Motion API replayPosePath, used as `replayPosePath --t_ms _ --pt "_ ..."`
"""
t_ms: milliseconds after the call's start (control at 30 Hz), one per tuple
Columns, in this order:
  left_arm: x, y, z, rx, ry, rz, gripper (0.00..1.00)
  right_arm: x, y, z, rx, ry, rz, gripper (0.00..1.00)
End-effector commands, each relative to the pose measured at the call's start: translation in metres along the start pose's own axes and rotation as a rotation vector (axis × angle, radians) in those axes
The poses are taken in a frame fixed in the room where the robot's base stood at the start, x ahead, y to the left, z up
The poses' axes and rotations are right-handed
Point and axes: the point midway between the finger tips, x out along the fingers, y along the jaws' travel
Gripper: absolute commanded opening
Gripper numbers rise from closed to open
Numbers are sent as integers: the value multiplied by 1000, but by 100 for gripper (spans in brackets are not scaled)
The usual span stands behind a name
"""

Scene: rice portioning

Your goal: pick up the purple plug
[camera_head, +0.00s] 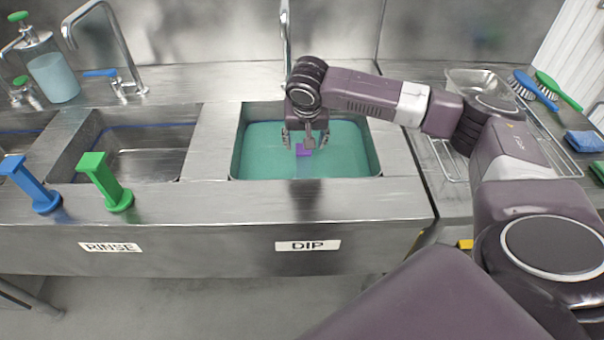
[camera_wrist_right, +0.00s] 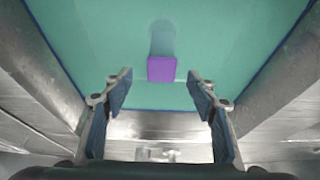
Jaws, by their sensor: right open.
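The purple plug (camera_head: 304,151) is in the DIP sink (camera_head: 235,165), which holds teal liquid. In the right wrist view its purple square top (camera_wrist_right: 161,69) shows, with a dark shape just beyond it in the liquid. My right gripper (camera_head: 306,140) is above this sink, pointing down. In the wrist view its fingers (camera_wrist_right: 159,80) are spread apart, with the plug appearing between and slightly ahead of the tips. Nothing is held; the gap in height to the plug is hard to tell. My left gripper is not in view.
A green plug-shaped piece (camera_head: 105,182) and a blue one (camera_head: 30,186) stand on the front ledge near the empty RINSE basin (camera_head: 150,165). A faucet (camera_head: 285,30) rises behind the DIP sink. Brushes (camera_head: 535,88) and a clear tray (camera_head: 480,82) lie at right.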

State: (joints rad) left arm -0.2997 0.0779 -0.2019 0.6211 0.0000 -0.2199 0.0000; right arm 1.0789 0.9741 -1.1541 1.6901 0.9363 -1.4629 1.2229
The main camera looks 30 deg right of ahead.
Motion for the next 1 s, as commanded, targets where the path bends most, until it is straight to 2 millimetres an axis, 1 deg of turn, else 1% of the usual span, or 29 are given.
replayPosePath --t_ms 133,267,400,500,600,800,1000 --pt "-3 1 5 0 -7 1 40 16 0 1 -2 -2 1 53" --pt "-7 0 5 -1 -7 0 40 31 -1 1 -3 -1 2 53" --pt "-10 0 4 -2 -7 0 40 54 -2 3 -3 -1 2 53" --pt "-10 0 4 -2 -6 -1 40 65 -2 3 -4 -1 2 53" --pt "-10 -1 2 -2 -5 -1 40 69 -2 3 -4 1 -1 53" --pt "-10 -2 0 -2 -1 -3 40 70 -2 3 -4 1 -1 53" --pt "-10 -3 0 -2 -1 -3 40 70 -2 3 -4 0 -1 31"
